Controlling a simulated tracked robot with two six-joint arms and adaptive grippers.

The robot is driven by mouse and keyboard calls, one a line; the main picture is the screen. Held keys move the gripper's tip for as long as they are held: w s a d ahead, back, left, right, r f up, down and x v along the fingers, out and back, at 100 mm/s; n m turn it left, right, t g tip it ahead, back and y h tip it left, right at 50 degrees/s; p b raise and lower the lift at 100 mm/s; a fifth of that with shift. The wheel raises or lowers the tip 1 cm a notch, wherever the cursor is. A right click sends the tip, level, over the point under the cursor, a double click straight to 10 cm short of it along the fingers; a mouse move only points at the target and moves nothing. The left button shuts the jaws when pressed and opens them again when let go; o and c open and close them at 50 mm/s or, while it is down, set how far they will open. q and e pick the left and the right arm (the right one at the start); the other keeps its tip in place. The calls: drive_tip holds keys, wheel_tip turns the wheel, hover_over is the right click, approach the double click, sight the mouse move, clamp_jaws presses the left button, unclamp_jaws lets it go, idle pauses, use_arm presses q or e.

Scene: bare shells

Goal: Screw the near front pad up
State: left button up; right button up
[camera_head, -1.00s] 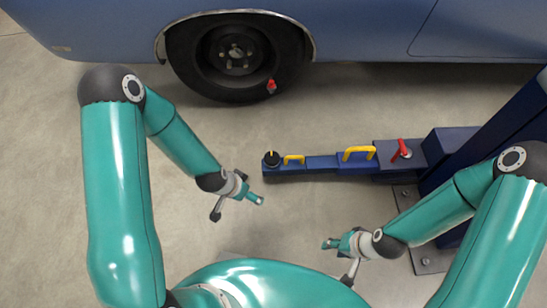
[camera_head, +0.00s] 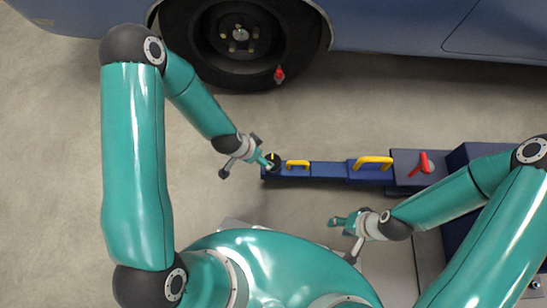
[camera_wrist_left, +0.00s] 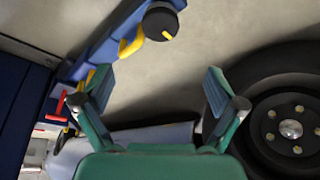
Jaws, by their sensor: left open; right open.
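The near front pad is a round black pad (camera_head: 275,157) with a yellow mark, at the left end of the blue lift arm (camera_head: 327,169). It also shows in the left wrist view (camera_wrist_left: 160,24), at the top, beyond the fingertips. My left gripper (camera_head: 247,163) is open, just left of the pad in the head view, with one fingertip overlapping the pad's edge there. I cannot tell whether it touches. In the left wrist view nothing is between its fingers (camera_wrist_left: 160,88). My right gripper (camera_head: 342,238) is open and empty, below the lift arm and apart from it.
Yellow handles (camera_head: 298,163) (camera_head: 373,161) and a red lever (camera_head: 424,165) sit on the lift arm. The blue car (camera_head: 400,25) and its wheel (camera_head: 239,36) are behind, with a small red item (camera_head: 279,74) by the tyre. Floor left of the pad is bare.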

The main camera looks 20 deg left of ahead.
use_arm(q)
drive_tip(key=b+x, duration=0.5)
drive_tip(key=x, duration=1)
drive_tip(key=shift+w+f+b, duration=0.1)
drive_tip(key=shift+f+b, duration=0.2)
drive_tip(key=shift+b, duration=0.1)
drive_tip(key=shift+c, duration=0.3)
drive_tip(key=c, duration=1.1)
